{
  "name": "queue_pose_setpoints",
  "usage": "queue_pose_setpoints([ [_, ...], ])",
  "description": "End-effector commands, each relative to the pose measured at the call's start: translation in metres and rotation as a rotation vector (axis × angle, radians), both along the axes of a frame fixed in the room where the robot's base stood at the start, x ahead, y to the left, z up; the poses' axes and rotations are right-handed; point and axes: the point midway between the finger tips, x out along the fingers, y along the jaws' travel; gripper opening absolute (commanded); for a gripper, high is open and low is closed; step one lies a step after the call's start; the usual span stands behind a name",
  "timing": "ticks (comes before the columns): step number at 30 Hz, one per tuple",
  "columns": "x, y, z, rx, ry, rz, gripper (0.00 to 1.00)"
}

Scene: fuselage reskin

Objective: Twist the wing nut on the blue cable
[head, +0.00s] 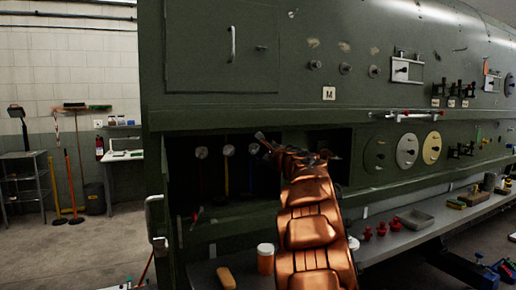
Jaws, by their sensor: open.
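A dark recess in the green fuselage panel holds a row of round pale fittings with cables hanging below them. The left fitting (201,152) has a reddish cable, and the middle fitting (228,150) has a yellow cable. The right fitting (253,149) has a dark bluish cable (250,176) below it; its wing nut shape is too small to make out. My gripper (265,145) is open in front of the recess, just right of the right fitting. I cannot tell whether it touches the fitting. My copper-coloured arm hides the recess's middle.
A shelf (400,238) runs below the panel with an orange-brown block (226,277), a white-capped orange jar (265,258), red knobs (381,229) and a grey tray (414,219). Floor at the left is open, with a cart (27,185) and brooms beyond.

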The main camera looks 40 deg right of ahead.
Motion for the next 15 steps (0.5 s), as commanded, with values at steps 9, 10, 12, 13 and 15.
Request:
queue_pose_setpoints([
  [9,0.029,-0.009,0.002,0.001,0.0,0.003,0.62],
  [10,0.031,-0.01,0.002,0.001,0.0,0.003,0.62],
  [12,0.034,-0.011,0.0,0.001,0.0,0.002,0.62],
  [13,0.035,-0.011,0.0,0.001,0.001,0.001,0.62],
  [15,0.035,-0.012,-0.001,0.002,0.001,0.001,0.62],
])
